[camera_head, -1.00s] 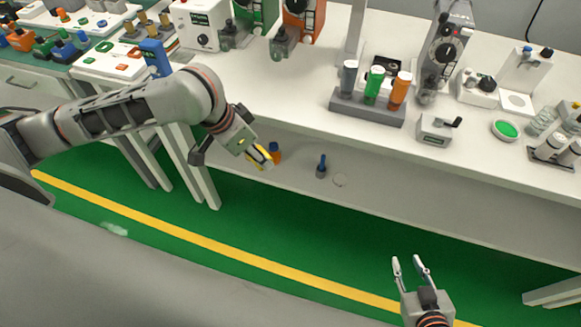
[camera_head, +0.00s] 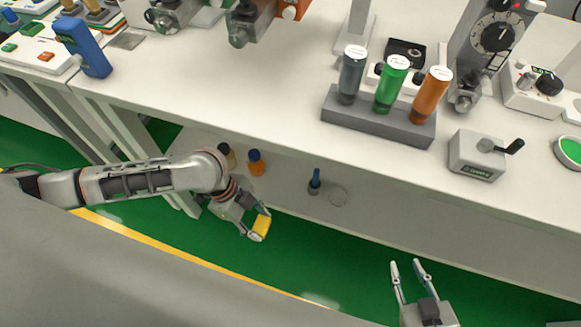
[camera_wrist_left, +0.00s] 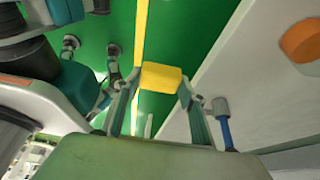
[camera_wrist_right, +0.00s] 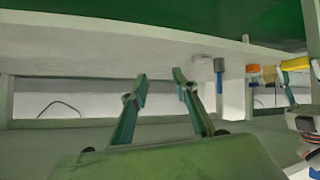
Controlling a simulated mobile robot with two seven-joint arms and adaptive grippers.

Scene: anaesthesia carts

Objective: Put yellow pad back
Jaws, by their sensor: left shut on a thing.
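The yellow pad (camera_head: 261,227) is a small yellow block held between the fingertips of my left gripper (camera_head: 257,225), in front of the bench's lower shelf and over the green floor. In the left wrist view the yellow pad (camera_wrist_left: 161,77) sits between both fingers. In the right wrist view the yellow pad (camera_wrist_right: 296,63) shows at the right edge. My right gripper (camera_head: 411,278) is open and empty over the floor at the lower right; its fingers stand apart in the right wrist view (camera_wrist_right: 160,85).
The white bench top (camera_head: 230,90) overhangs the shelf.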

